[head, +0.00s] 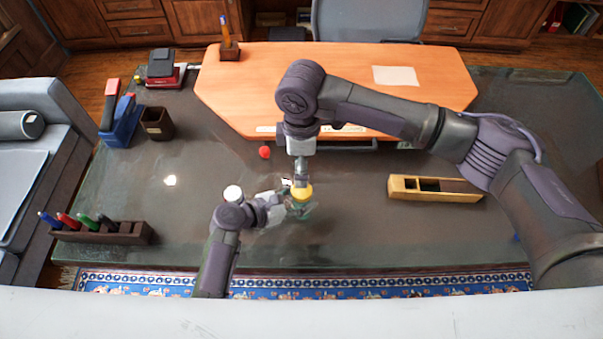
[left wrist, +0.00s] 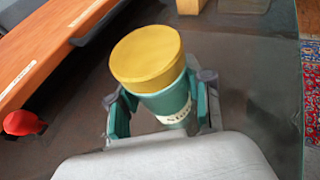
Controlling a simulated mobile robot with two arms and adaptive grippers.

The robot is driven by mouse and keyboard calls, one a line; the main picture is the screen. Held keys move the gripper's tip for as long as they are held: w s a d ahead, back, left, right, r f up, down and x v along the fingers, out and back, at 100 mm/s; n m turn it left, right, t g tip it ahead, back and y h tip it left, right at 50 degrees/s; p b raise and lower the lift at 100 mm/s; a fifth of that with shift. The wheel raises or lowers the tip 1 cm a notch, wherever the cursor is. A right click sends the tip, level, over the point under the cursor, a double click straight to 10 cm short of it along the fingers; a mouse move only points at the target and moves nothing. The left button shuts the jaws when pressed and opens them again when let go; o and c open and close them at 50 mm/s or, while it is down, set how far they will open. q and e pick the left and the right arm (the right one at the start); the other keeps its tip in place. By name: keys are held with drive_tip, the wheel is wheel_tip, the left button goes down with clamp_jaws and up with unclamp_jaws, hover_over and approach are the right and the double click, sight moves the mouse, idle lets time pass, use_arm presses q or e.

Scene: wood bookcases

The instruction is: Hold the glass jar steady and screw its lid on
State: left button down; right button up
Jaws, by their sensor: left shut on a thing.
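The glass jar (left wrist: 172,106) is teal-tinted with a pale lettered label and stands between the fingers of my left gripper (left wrist: 160,108). In the head view the jar (head: 300,211) is partly hidden under the yellow lid (head: 301,193). The lid (left wrist: 147,57) sits over the jar's mouth; I cannot tell if its thread is engaged. My left gripper (head: 284,206) is shut on the jar from the left. My right gripper (head: 300,181) points down just above the lid. No fingers show on the lid in the left wrist view, and I cannot tell how far the right jaws are open.
A red object (head: 264,152) lies behind the jar, near the orange desk board (head: 240,100). A wooden box (head: 420,189) lies to the right. A pen rack (head: 120,234), a dark cup (head: 157,123) and a blue stapler-like object (head: 122,120) stand left. The glass around the jar is clear.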

drive_tip(key=shift+r, duration=0.6)
use_arm(q)
drive_tip(key=shift+c, duration=2)
unclamp_jaws()
drive_tip(key=v, duration=1.2)
drive_tip(key=shift+f, duration=0.15)
use_arm(e)
drive_tip(key=shift+f, duration=0.1)
